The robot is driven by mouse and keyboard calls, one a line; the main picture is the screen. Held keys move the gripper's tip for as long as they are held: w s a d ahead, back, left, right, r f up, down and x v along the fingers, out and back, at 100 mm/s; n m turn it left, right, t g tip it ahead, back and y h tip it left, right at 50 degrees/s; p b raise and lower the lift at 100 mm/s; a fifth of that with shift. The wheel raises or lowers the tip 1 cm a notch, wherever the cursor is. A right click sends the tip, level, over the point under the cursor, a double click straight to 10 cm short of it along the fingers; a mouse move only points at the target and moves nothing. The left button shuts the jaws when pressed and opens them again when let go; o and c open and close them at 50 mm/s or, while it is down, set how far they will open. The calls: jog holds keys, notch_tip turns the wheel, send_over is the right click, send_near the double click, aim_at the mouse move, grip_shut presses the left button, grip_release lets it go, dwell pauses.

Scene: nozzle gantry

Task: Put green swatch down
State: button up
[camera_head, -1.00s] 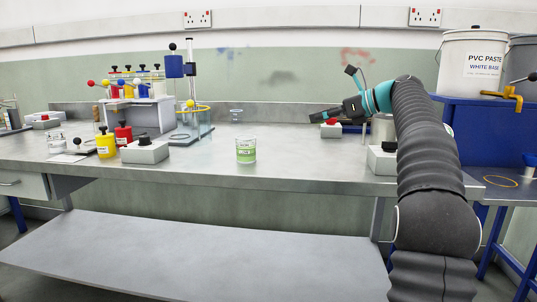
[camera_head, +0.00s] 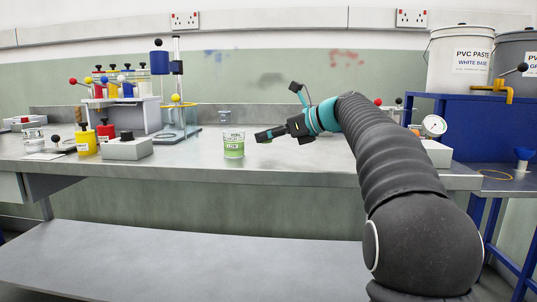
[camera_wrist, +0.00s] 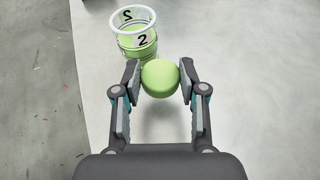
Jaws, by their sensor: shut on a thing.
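In the wrist view my gripper (camera_wrist: 160,82) is shut on the green swatch (camera_wrist: 160,77), a rounded light-green piece between the two fingertips. A clear cup with green contents (camera_wrist: 137,36), marked 2, stands just beyond the swatch. In the head view the same cup (camera_head: 234,146) stands on the bench near its front edge. My gripper (camera_head: 262,136) is just right of the cup there, above the bench. The swatch cannot be made out in the head view. Whether it touches the bench cannot be told.
The grey bench (camera_head: 290,165) is clear in front of my gripper. A dial gauge (camera_head: 433,126) stands right, before the blue stand with white bucket (camera_head: 458,62).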

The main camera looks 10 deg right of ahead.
aim_at(271, 157)
notch_tip(271, 157, down, 4)
jog(key=shift+r+b, duration=0.1)
jog(key=shift+b, duration=0.75)
jog(key=o, duration=0.9)
jog(key=shift+s+d+r, duration=0.1)
jog(key=shift+d, duration=0.1)
jog(key=p+v, duration=0.2)
jog(key=v, duration=0.9)
jog(key=shift+s+d+r, duration=0.1)
jog(key=shift+s+d, duration=0.05)
jog(key=shift+s, duration=0.1)
